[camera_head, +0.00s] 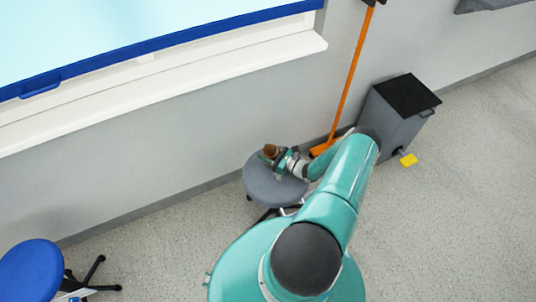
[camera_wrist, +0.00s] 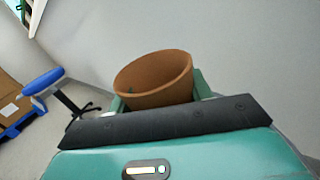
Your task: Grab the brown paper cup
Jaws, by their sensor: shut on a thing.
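The brown cup (camera_wrist: 154,76) shows in the wrist view as an open-topped, tapered cup, tilted, with its mouth facing up. My gripper (camera_wrist: 157,100) is shut on it, with a green finger on either side of it. The cup's lower part is hidden behind the dark edge of my gripper. In the head view the cup (camera_head: 270,151) is small, at the end of my arm, over the grey stool seat (camera_head: 268,188). I cannot tell whether it touches the seat.
An orange broom (camera_head: 350,80) leans on the wall beside the stool. A blue stool (camera_head: 30,270) stands at lower left. Floor at right is clear.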

